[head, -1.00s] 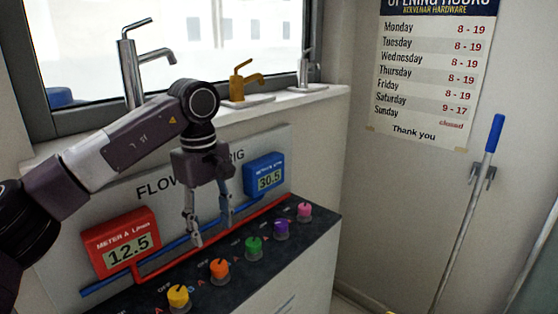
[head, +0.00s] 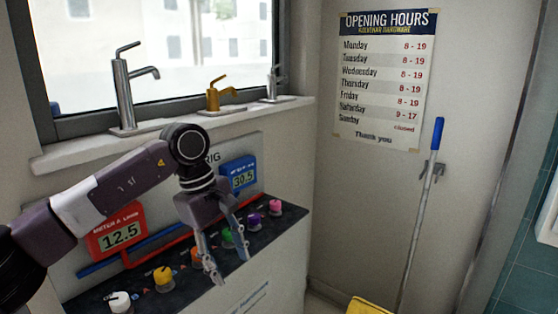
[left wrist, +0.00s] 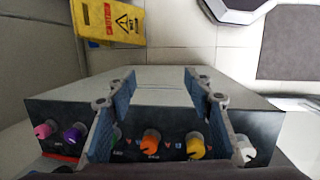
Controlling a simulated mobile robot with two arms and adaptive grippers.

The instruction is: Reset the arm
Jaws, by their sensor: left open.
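My left arm comes in from the left in the head view. Its gripper (head: 229,262) is open and empty, fingers pointing down in front of the row of knobs. In the left wrist view the two fingers (left wrist: 158,88) stand wide apart with nothing between their tips. Behind them are an orange knob (left wrist: 151,142), a yellow knob (left wrist: 195,146), a white knob (left wrist: 245,150), a purple knob (left wrist: 73,135) and a pink knob (left wrist: 45,130). A green knob (head: 227,238) is partly hidden by a finger in the head view. My right gripper is not in view.
The flow rig carries a red meter (head: 117,231) reading 12.5 and a blue meter (head: 239,174) reading 30.5. Faucets, including a gold one (head: 217,95), stand on the sill. A yellow wet-floor sign (left wrist: 112,22) and a blue-handled pole (head: 437,135) are near the wall.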

